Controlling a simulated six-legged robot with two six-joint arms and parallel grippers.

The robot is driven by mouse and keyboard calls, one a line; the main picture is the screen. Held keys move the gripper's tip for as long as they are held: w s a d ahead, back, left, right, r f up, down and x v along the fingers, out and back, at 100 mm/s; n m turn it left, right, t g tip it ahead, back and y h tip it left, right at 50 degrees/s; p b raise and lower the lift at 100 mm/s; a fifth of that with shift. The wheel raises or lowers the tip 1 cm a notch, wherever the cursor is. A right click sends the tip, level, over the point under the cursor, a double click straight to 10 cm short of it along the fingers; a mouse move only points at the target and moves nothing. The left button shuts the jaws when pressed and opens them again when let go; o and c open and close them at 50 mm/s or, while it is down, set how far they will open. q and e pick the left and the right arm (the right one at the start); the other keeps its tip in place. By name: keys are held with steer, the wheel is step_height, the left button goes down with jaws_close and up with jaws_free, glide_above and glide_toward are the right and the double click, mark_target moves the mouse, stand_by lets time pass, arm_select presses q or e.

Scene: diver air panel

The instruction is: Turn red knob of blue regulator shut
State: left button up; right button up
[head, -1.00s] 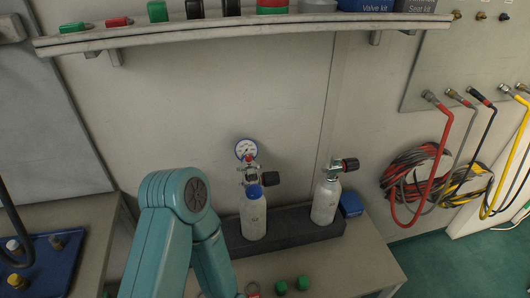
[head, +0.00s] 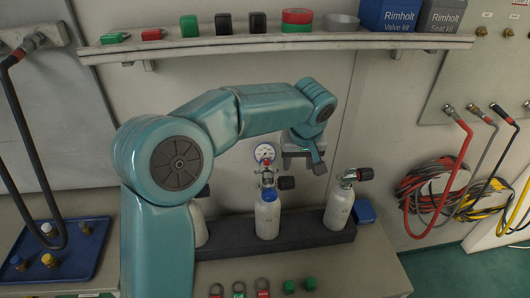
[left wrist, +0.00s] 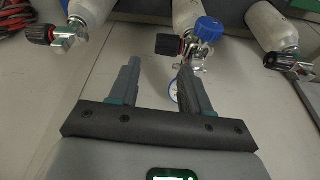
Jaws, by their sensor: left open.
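The blue regulator (head: 270,195) sits on top of the middle white cylinder (head: 267,218), with a round pressure gauge (head: 264,152) above it. A small red part (head: 267,166), seemingly the red knob, shows just below the gauge. A black valve knob (head: 286,183) points right. In the left wrist view, the blue regulator (left wrist: 208,28) is beyond the right finger, which partly covers the gauge (left wrist: 173,92); the red knob is hard to make out there. My left gripper (head: 303,166) is open and empty, up and right of the regulator in the head view. My right gripper is out of view.
Another cylinder (head: 339,208) with a black knob stands to the right in the dark rack (head: 310,240); a third is partly hidden behind my left arm. Tags and green caps (head: 288,286) lie in front. A shelf (head: 270,41) runs above. Hoses (head: 440,190) hang right.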

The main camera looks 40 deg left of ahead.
arm_select(q)
steer(key=s+a+r+n+y, duration=0.1)
steer(key=s+a+r+n, duration=0.25)
steer(key=r, duration=0.65)
steer(key=p, duration=0.1)
glide_toward(267, 161)
steer(key=shift+y, duration=0.3)
steer(key=x, duration=0.7)
steer(key=shift+d+f, duration=0.15)
steer(key=shift+f, duration=0.15)
